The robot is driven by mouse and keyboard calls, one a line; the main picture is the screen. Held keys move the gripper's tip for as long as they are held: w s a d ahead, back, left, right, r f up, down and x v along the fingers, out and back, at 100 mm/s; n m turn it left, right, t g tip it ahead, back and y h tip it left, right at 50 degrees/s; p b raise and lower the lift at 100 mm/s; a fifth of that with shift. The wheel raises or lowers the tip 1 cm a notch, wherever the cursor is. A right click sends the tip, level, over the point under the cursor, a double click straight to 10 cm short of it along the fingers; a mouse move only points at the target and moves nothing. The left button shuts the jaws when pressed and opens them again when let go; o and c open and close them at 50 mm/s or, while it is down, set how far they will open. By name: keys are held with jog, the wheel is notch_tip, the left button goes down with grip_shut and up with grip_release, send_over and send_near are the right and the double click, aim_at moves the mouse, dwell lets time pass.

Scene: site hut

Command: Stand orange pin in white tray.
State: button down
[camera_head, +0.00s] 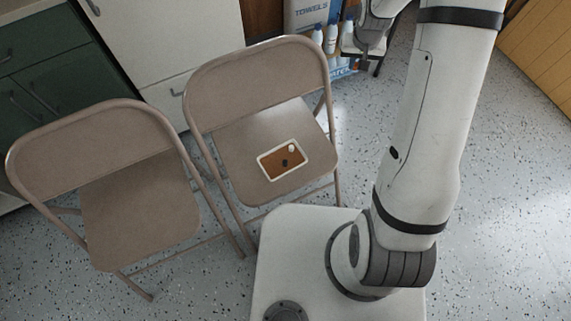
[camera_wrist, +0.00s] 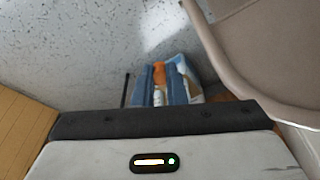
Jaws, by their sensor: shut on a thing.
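The white tray (camera_head: 259,162) lies on the seat of the right folding chair. It has a brown inside, with a small white piece (camera_head: 291,148) and a small dark piece (camera_head: 285,162) in it. The orange pin (camera_wrist: 159,74) shows in the wrist view between the two blue-looking fingers of my gripper (camera_wrist: 160,82). My gripper is shut on it, and the pin's lower part is hard to make out. In the head view my gripper (camera_head: 365,60) is at the top, right of and beyond the chair, well apart from the tray. The pin cannot be made out there.
A second folding chair (camera_head: 140,210) stands on the left. White bottles (camera_head: 317,36) and a box marked TOWELS (camera_head: 312,12) stand behind my gripper. A wooden cabinet (camera_head: 540,45) is at the upper right. Speckled floor (camera_head: 510,200) lies open on the right.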

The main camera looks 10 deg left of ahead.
jog(key=s+f+g+b, duration=0.2)
jog(key=s+b, duration=0.1)
jog(key=b, duration=0.1)
jog(key=m+b, duration=0.1)
jog(key=m, duration=0.1)
send_over(268, 162)
notch_tip(268, 162, down, 11)
jog(key=b, duration=0.3)
jog(key=f+b, duration=0.1)
jog(key=b, duration=0.3)
jog(key=shift+w+a+g, duration=0.15)
jog(key=shift+a+g, duration=0.05)
jog(key=shift+g, duration=0.1)
jog(key=shift+m+b, duration=0.3)
jog(key=shift+b, duration=0.7)
jog(key=shift+m, duration=0.3)
notch_tip(268, 162, down, 9)
jog(key=b, duration=0.6)
jog(key=shift+d, duration=0.15)
